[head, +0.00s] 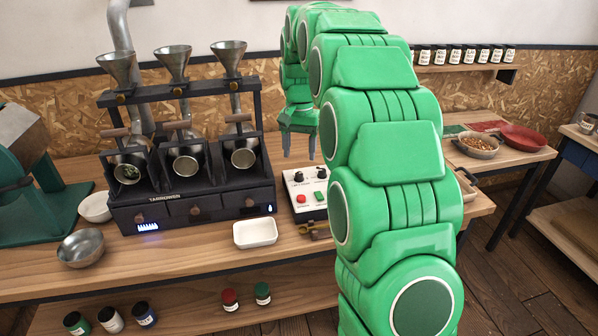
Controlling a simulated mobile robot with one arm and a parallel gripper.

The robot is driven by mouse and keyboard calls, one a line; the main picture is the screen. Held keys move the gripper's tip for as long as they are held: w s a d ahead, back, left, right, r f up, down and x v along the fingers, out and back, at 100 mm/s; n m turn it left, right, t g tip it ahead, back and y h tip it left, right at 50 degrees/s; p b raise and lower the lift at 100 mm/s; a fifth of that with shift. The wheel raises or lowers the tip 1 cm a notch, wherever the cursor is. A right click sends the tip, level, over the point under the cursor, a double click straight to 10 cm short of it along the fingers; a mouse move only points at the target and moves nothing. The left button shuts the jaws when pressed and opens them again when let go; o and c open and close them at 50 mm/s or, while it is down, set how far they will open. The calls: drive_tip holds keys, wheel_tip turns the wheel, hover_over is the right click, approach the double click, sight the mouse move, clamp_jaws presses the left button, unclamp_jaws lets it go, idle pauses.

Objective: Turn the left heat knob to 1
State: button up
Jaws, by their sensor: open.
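A small white-topped control box (306,189) stands on the wooden table, right of the dark sample roaster. Its left black knob (298,176) and right black knob (321,173) sit near the back edge of the panel. Their labels and settings are too small to read. A red button (301,199) and a green button (320,196) are in front of them. My gripper (299,154) points down above and behind the left knob, open and empty, apparently apart from it. My green arm covers the area right of the box.
The dark roaster (190,210) with several funnels and drums stands close on the left. A white tray (255,233) lies in front, beside a small brass-coloured item (314,231). A metal bowl (82,248) stands at the left. Bare table shows between bowl and tray.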

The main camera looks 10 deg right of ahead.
drive_tip(key=w+d+f+m, duration=0.2)
drive_tip(key=w+f, duration=0.4)
drive_tip(key=w, duration=0.5)
drive_tip(key=m, duration=0.2)
hover_over(299, 173)
drive_tip(key=shift+t, duration=0.4)
wheel_tip(299, 173, down, 8)
drive_tip(key=shift+s, duration=0.15)
drive_tip(key=shift+f, duration=3.85)
drive_tip(key=shift+c, duration=0.3)
drive_tip(key=c, duration=1)
